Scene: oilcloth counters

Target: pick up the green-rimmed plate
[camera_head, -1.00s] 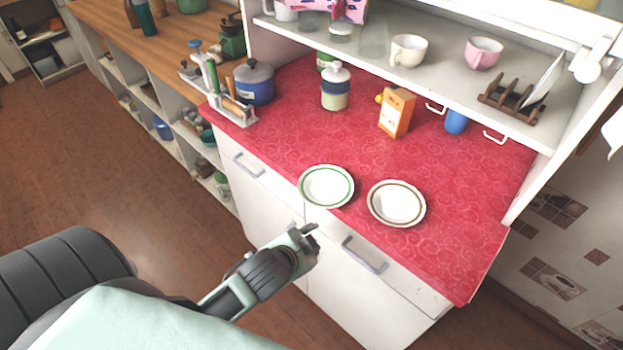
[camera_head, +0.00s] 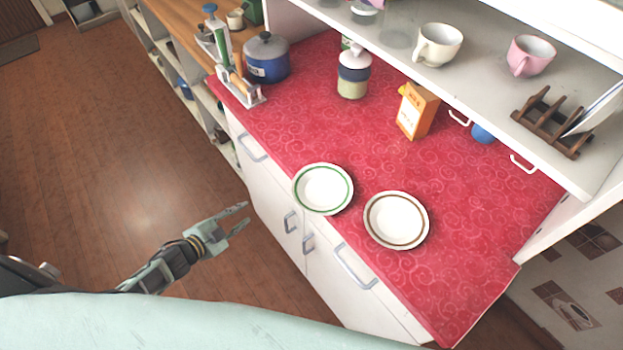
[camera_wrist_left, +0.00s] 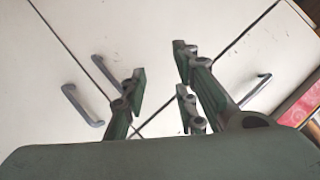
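The green-rimmed plate (camera_head: 323,189) lies on the red oilcloth counter (camera_head: 440,190), near its front edge. It is white with a green ring and looks empty. My left gripper (camera_head: 243,216) is left of the plate, in front of the cabinet and off the counter. Its fingers are apart with nothing between them. In the left wrist view the open fingers (camera_wrist_left: 160,90) face the white cabinet front, and the plate does not show there. My right gripper is not in view.
A brown-rimmed plate (camera_head: 396,220) lies close to the right of the green-rimmed one. A blue pot (camera_head: 267,60), a jar (camera_head: 353,74) and an orange box (camera_head: 416,111) stand farther back. A shelf (camera_head: 460,80) overhangs the counter's back. Drawer handles (camera_head: 355,268) stick out in front.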

